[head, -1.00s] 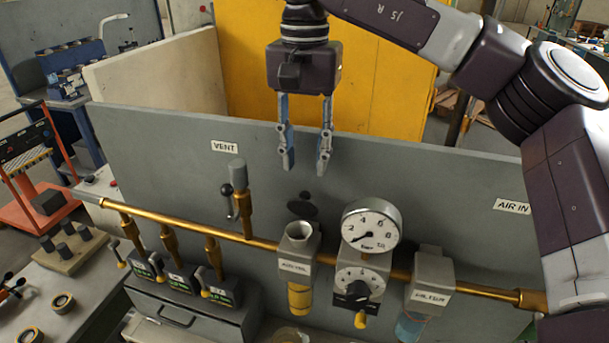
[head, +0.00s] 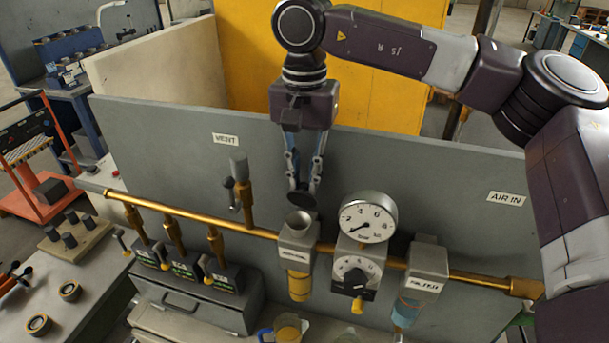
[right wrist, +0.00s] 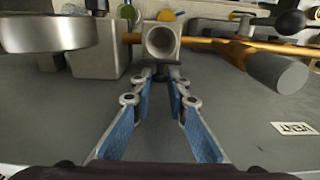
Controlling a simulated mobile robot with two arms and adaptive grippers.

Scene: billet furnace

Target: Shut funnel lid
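The funnel (head: 299,222) is a grey open cup on top of the air-oil unit (head: 297,258), its round mouth uncovered. Its dark round lid (head: 302,200) stands raised behind the mouth, against the grey panel. My right gripper (head: 303,188) points down just behind and above the lid. Its fingers are apart, and the lid partly hides their tips. I cannot tell whether they touch it. In the right wrist view the funnel mouth (right wrist: 161,41) lies just beyond the two blue-padded fingers (right wrist: 161,82). My left gripper is not in view.
A pressure gauge (head: 368,218) stands close right of the funnel, with a filter (head: 425,268) beyond. A brass pipe (head: 180,212) runs along the grey panel (head: 420,180). A vent valve (head: 240,188) stands to the left.

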